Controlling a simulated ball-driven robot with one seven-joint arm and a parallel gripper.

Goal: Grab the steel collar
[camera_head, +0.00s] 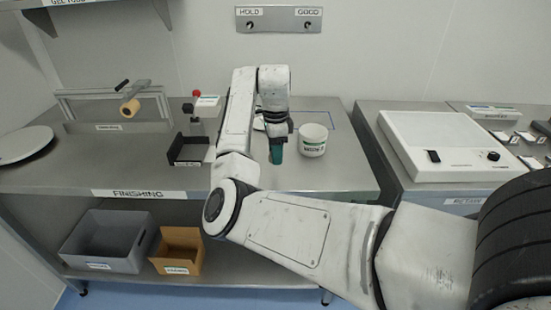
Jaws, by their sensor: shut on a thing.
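I cannot pick out the steel collar anywhere in this view. A small pale item (259,124) shows partly behind my gripper.
The steel finishing bench (110,180) has a black open tray (187,150), a frame with a tan roll (130,108) and a white round plate (26,144). A white box-shaped device (450,145) stands on the right bench. Grey (108,240) and brown bins sit below.

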